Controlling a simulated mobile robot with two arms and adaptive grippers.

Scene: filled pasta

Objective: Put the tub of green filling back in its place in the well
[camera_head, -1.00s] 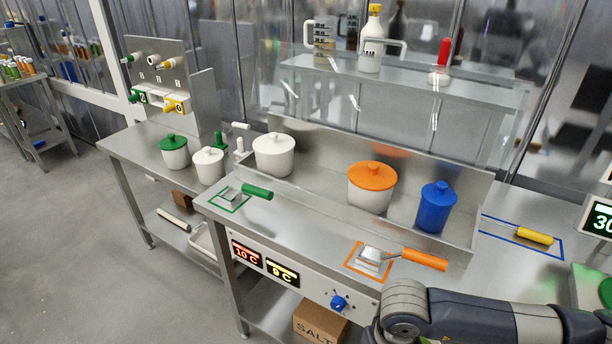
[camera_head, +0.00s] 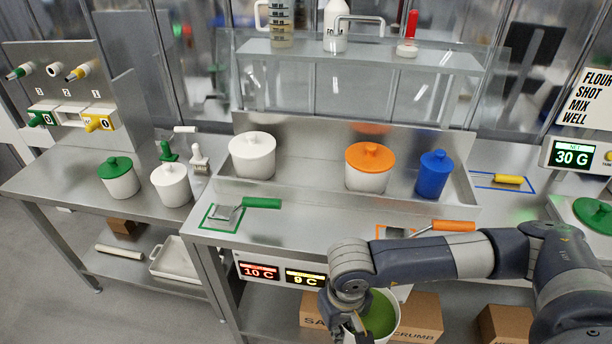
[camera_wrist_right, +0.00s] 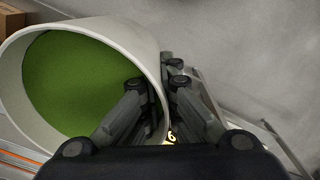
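The tub of green filling (camera_head: 381,314) is a pale, open-topped tub with green contents. In the head view it is in front of the counter's front edge, partly hidden by my right arm. My right gripper (camera_head: 358,334) is at its rim. In the right wrist view the tub (camera_wrist_right: 130,40) fills the left side, and my right gripper (camera_wrist_right: 160,105) is shut on its wall, one finger inside and one outside. The well (camera_head: 310,195) is the long metal trough at the counter's back, with a free gap between a white tub (camera_head: 252,155) and an orange-lidded tub (camera_head: 370,168). My left gripper is not in view.
A blue tub (camera_head: 434,174) stands at the well's right end. A green-handled scraper (camera_head: 245,205) and an orange-handled tool (camera_head: 452,226) lie in front of the well. A glass-fronted shelf (camera_head: 350,55) rises behind. Cardboard boxes (camera_head: 425,315) stand below the counter.

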